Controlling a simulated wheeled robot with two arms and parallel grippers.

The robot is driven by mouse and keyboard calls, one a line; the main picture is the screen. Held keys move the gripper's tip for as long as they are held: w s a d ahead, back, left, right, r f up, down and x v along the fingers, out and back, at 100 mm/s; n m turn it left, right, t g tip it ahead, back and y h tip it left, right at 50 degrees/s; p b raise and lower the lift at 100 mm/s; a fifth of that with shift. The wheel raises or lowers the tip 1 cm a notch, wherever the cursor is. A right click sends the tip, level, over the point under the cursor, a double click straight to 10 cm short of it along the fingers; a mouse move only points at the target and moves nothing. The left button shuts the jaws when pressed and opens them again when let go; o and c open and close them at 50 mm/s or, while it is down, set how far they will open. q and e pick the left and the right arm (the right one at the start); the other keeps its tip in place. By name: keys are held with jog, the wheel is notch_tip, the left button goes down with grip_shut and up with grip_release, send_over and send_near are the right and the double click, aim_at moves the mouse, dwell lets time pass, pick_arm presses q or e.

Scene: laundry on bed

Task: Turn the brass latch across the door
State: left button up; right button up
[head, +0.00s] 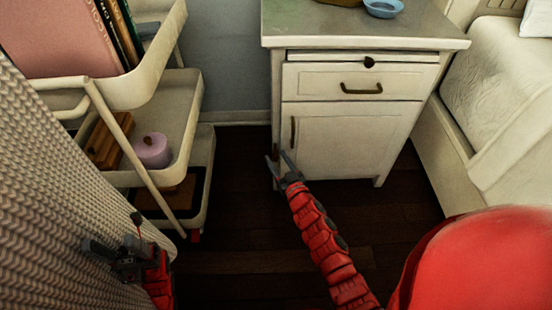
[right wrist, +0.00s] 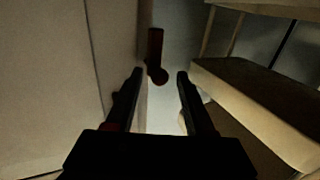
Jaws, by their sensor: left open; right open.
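The white cabinet door (head: 345,140) is on the front of the nightstand, with a dark upright handle (head: 292,133) near its left edge. The latch (head: 275,153) shows as a small brown piece at the nightstand's left front edge. In the right wrist view the latch (right wrist: 155,50) is a dark reddish-brown bar with a round end, beyond and between the fingertips. My right gripper (head: 279,162) is open at the latch; I cannot tell whether it touches. My left gripper (head: 112,248) is open and empty at the lower left, away from the door.
A cream shelf cart (head: 185,120) with a purple candle (head: 152,150) stands left of the nightstand, leaving a narrow gap. A woven surface (head: 50,190) is beside my left gripper. The bed (head: 500,90) is on the right. The dark floor (head: 250,250) in front is clear.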

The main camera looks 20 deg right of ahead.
grip_shut()
